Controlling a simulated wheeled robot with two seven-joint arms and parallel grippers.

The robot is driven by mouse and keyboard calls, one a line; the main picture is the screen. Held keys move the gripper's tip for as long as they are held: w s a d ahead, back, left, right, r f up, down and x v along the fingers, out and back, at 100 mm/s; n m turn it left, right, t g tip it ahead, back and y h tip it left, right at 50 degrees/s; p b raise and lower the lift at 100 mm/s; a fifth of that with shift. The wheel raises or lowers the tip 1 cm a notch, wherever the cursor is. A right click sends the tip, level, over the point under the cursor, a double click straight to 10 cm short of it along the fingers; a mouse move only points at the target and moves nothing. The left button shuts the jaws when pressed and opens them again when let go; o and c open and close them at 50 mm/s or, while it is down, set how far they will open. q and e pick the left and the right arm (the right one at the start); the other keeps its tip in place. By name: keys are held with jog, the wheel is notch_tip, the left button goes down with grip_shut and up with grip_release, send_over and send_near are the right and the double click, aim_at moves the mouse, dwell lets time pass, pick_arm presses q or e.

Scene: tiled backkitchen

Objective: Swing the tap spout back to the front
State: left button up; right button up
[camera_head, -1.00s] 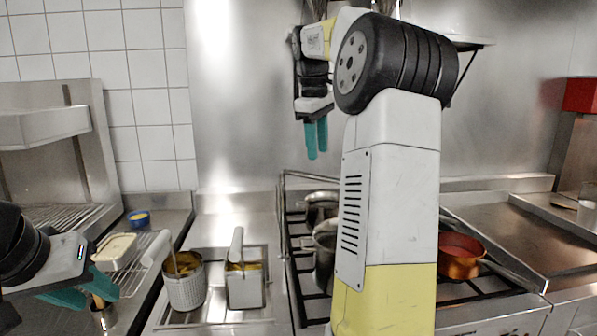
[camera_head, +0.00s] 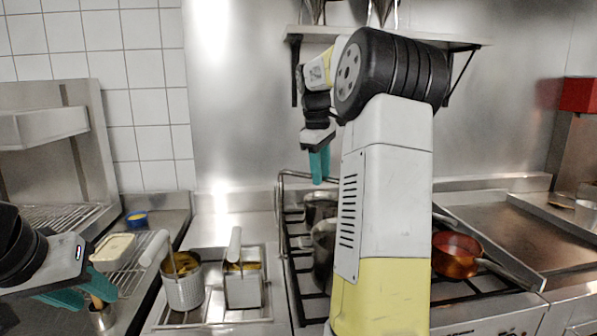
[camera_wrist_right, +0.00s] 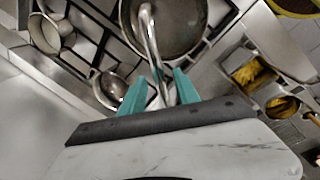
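The tap spout (camera_head: 302,176) is a thin bent metal pipe at the left rear of the stove, by the pots. In the right wrist view the spout (camera_wrist_right: 150,40) runs over a pan and in between my fingers. My right gripper (camera_head: 319,168) hangs pointing down, its teal fingertips at the spout's height. In the wrist view the right gripper (camera_wrist_right: 160,90) has its fingers apart, one on each side of the pipe; I cannot tell whether they touch it. My left gripper (camera_head: 88,294) is open at the lower left, far from the spout.
Pots (camera_head: 322,245) stand on the stove under the spout, and a copper pan (camera_head: 455,258) stands to the right. Two fryer baskets (camera_head: 183,288) (camera_head: 243,290) are left of the stove. A wall shelf (camera_head: 440,40) is above my right arm.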

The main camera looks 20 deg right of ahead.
grip_shut()
dwell(1.3)
